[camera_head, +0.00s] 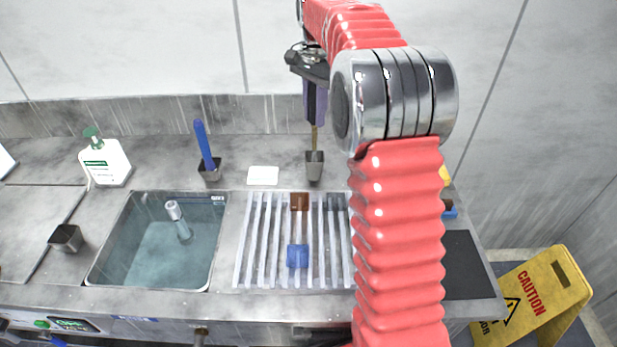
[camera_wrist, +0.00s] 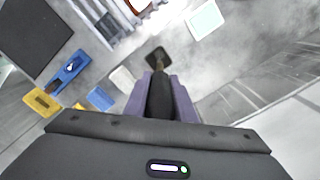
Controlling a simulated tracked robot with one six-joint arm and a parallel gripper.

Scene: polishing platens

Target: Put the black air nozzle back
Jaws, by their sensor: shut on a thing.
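My gripper (camera_head: 316,103) has purple fingers and is shut on the black air nozzle (camera_wrist: 160,98), which points down with its thin brass-coloured tip (camera_head: 314,138) lowest. The nozzle's black body is mostly hidden between the fingers in the head view. A small grey square cup (camera_head: 315,167) stands on the back ledge of the counter directly below. The tip reaches the cup's mouth; I cannot tell how far inside it is. In the wrist view the tip lies over the cup's dark opening (camera_wrist: 155,54).
A white block (camera_head: 263,175) and a blue-handled tool (camera_head: 204,145) in its own cup stand to the left. A slatted rack (camera_head: 265,240) with brown and blue pieces lies in front, beside a water-filled sink (camera_head: 150,255). A yellow caution sign (camera_head: 540,295) stands at right.

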